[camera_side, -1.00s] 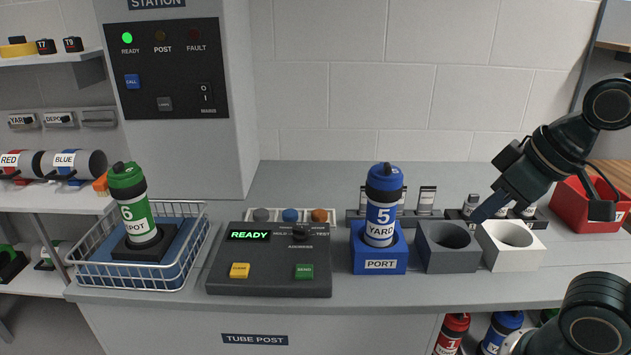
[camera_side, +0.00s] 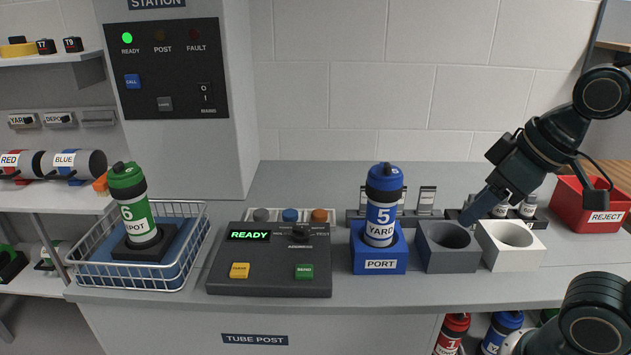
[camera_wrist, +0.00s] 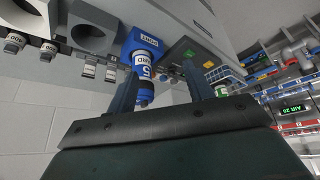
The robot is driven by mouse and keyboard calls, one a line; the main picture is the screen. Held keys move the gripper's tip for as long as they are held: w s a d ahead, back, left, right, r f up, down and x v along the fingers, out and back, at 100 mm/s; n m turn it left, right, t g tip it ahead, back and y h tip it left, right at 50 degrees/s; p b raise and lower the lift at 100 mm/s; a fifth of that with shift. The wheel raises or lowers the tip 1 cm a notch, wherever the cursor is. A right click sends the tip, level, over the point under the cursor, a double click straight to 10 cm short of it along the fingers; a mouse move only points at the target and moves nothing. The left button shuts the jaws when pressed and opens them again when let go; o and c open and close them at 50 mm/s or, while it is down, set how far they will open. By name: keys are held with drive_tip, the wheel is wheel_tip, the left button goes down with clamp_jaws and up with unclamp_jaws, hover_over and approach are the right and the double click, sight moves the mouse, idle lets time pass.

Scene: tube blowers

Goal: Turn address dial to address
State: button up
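The address dial (camera_side: 299,231) is a dark knob on the black control panel (camera_side: 222,272). Its pointer is too small to read surely. The panel display (camera_side: 248,236) reads READY. My gripper (camera_side: 468,219) hangs over the back of the grey socket block, well to the right of the dial and not touching it. In the wrist view, the two fingers of my gripper (camera_wrist: 160,88) stand apart with nothing held between them. The panel (camera_wrist: 185,50) shows partly beyond the fingers, and the dial cannot be made out there.
A blue tube marked 5 YARD (camera_side: 381,218) stands upright in the blue PORT block (camera_side: 380,266), between my gripper and the panel. Grey (camera_side: 446,262) and white (camera_side: 512,258) blocks sit right of it. A wire basket (camera_side: 140,281) with a green tube (camera_side: 133,207) stands left.

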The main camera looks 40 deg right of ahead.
drive_tip(key=w+r+n+g, duration=0.1)
drive_tip(key=w+r+n, duration=0.35)
drive_tip(key=w, duration=0.45)
drive_tip(key=n+g, duration=0.4)
drive_tip(key=n, duration=1.4)
hover_over(300, 228)
wheel_tip(300, 228, down, 13)
wheel_tip(300, 228, down, 14)
drive_tip(key=shift+r, duration=0.1)
drive_tip(key=c, duration=1)
drive_tip(key=shift+o, duration=0.2)
